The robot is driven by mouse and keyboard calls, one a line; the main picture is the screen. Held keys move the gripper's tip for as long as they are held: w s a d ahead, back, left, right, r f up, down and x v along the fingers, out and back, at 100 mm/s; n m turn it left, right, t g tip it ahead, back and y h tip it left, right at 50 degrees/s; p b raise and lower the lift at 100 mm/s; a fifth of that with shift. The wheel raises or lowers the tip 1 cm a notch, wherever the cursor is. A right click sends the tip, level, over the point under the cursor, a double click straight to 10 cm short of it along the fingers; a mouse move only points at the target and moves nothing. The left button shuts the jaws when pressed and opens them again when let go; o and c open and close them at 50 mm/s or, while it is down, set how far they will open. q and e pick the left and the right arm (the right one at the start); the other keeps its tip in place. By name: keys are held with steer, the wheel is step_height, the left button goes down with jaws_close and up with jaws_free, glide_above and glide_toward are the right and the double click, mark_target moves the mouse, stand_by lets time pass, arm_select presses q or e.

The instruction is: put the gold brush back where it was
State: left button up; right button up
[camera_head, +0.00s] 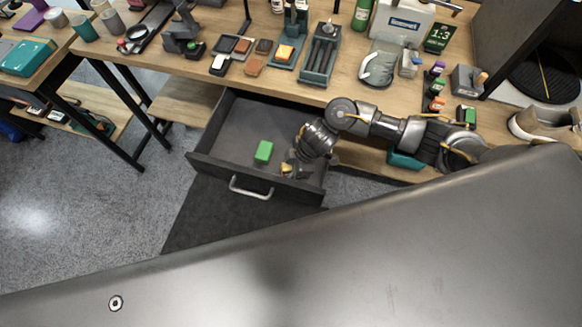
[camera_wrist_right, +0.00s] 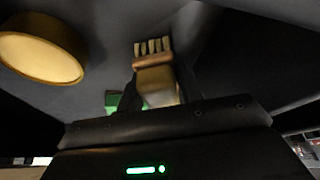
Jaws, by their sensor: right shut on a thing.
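The drawer (camera_head: 240,112) under the workbench is pulled open. My right gripper (camera_head: 298,163) reaches down into its right side. In the right wrist view the gripper (camera_wrist_right: 157,103) is shut on the gold brush (camera_wrist_right: 155,78), whose pale bristles point away from the jaws. In the head view the arm largely hides the brush. A small gold-coloured patch (camera_head: 287,169) shows beside the gripper; I cannot tell which gold thing it is. I cannot tell whether the brush touches the drawer floor. My left gripper is not in view.
A green block (camera_head: 263,152) lies in the drawer left of my gripper. A round gold tin (camera_wrist_right: 40,57) shows at the left in the right wrist view. The drawer's front wall with its handle (camera_head: 251,190) is close. Tools crowd the workbench (camera_head: 300,92) above.

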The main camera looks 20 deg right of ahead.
steer(key=shift+f, duration=0.15)
steer(key=o, duration=0.9)
steer(key=shift+r, duration=0.35)
steer(key=p+v, duration=0.2)
steer(key=v, duration=0.9)
steer(key=shift+d+r, duration=0.2)
steer(key=shift+r, duration=0.15)
